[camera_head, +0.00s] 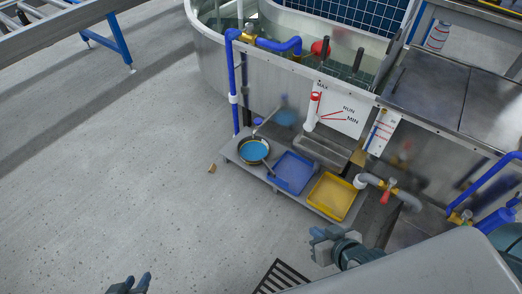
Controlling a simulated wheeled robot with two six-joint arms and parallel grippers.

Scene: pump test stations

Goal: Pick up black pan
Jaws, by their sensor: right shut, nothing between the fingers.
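A round black pan (240,154) with blue inside stands on the low grey shelf at the foot of the tank, at the shelf's left end. A thin bar slants up to the right from behind the pan, and I cannot tell if it belongs to it. My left gripper (137,279) is at the bottom edge, far below and left of the pan; whether its fingers are apart is unclear. My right gripper (317,241) is shut and empty, below and right of the pan, over the floor. Neither gripper touches the pan.
A blue tray (292,173) and a yellow tray (331,196) sit right of the pan on the shelf. A blue pipe (232,82) rises behind it at the left. A small brown piece (212,168) lies on the floor. The floor left of the shelf is otherwise clear.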

